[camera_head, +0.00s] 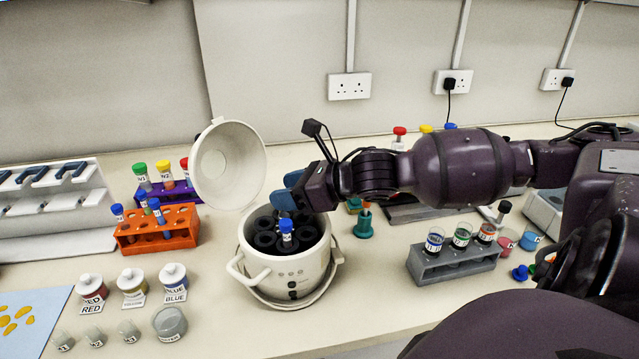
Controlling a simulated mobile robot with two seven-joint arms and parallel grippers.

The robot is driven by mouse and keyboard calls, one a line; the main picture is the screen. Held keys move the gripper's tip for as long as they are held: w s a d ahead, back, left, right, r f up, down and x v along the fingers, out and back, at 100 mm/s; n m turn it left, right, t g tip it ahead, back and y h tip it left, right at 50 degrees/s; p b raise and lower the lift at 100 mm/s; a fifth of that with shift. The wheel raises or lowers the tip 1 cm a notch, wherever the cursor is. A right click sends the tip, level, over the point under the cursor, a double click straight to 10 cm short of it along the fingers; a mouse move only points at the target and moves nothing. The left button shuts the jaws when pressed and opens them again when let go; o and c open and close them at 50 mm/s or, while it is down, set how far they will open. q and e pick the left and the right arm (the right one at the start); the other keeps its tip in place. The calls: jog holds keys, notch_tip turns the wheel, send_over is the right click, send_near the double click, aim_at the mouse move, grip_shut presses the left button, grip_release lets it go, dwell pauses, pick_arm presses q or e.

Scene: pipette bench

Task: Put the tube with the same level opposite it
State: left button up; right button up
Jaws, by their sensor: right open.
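The white centrifuge (262,266) stands mid-bench with its round lid (228,165) open. A blue-capped tube (287,236) sits upright in the near part of its dark rotor (265,240). My right gripper (288,190) is open above the far side of the rotor, apart from that tube. It hides some of the far rotor slots, and I see no tube between its fingers. The orange rack (165,240) to the left holds several blue-capped tubes, including one at its left end (118,212) and one in front (157,209). Their liquid levels are too small to tell. My left gripper is not in view.
A purple rack (181,194) with green-, yellow- and red-capped tubes stands behind the orange rack. Labelled jars (133,287) and small beakers stand at the front left. A grey rack (465,262) with vials is to the right. Bench is clear just right of the centrifuge.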

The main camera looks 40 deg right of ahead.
pick_arm(q)
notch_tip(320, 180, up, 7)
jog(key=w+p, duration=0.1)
jog(key=p, duration=0.4)
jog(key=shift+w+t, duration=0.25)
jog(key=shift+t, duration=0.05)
pick_arm(e)
jog(key=v, duration=1)
jog(key=shift+s, duration=0.35)
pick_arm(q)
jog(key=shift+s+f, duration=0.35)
pick_arm(e)
jog(key=shift+d+r, duration=0.1)
jog(key=shift+r, duration=0.05)
